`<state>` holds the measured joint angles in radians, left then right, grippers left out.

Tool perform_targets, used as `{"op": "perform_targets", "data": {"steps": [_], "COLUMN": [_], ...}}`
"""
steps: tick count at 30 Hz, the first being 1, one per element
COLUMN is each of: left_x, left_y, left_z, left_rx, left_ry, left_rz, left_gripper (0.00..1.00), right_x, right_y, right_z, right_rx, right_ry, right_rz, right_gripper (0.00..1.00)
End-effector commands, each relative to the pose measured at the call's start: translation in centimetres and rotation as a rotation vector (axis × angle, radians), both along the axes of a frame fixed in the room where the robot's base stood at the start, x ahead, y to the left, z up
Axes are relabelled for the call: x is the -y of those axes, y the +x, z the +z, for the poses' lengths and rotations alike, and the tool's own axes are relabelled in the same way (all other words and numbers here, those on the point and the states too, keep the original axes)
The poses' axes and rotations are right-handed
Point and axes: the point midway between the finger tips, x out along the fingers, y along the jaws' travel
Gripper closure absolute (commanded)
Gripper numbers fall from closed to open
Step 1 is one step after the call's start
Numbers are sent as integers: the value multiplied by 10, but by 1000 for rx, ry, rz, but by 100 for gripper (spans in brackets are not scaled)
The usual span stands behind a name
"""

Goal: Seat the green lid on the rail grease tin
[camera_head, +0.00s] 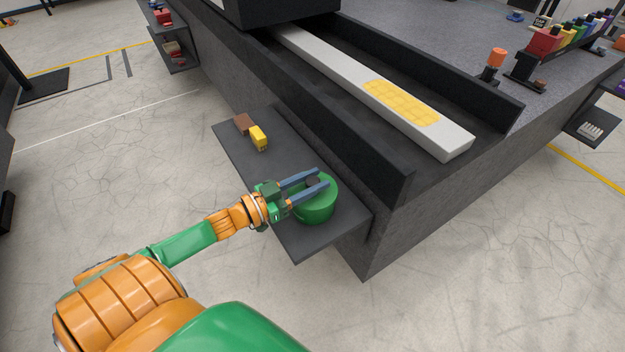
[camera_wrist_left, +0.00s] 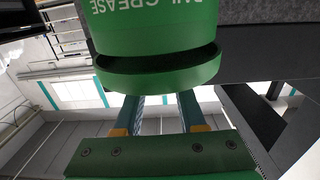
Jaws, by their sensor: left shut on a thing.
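The green rail grease tin (camera_head: 316,212) stands on the dark side shelf near its front right end. The green lid (camera_head: 330,191) is at the tin's top, with its dark knob (camera_head: 312,181) between my left fingers. My left gripper (camera_head: 318,179) is shut on the knob. The left wrist view seems upside down: the lettered tin (camera_wrist_left: 150,28) is at the top and the lid (camera_wrist_left: 160,76) below it. A dark gap shows between lid rim and tin, so the lid looks apart from the tin's edge there. The lid's far side is hidden. My right gripper is not in view.
The granite bed's dark wall (camera_head: 375,165) rises right beside the shelf. A pale bar with a yellow grid (camera_head: 402,101) lies in the bed.

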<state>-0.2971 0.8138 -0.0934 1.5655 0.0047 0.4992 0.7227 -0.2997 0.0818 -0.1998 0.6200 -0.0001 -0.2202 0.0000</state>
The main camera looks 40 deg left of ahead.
Motion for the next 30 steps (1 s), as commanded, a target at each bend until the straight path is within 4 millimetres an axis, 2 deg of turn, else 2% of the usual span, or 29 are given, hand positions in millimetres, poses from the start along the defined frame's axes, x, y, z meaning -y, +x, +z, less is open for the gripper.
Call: {"op": "perform_targets", "data": {"steps": [30], "left_x": [0], "left_y": [0], "left_z": [-13], "left_rx": [1], "left_ry": [0], "left_rz": [0], "left_gripper": [100], "right_x": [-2], "right_y": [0], "right_z": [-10], "right_rx": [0], "right_ry": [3], "right_rz": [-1], "right_gripper": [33]}}
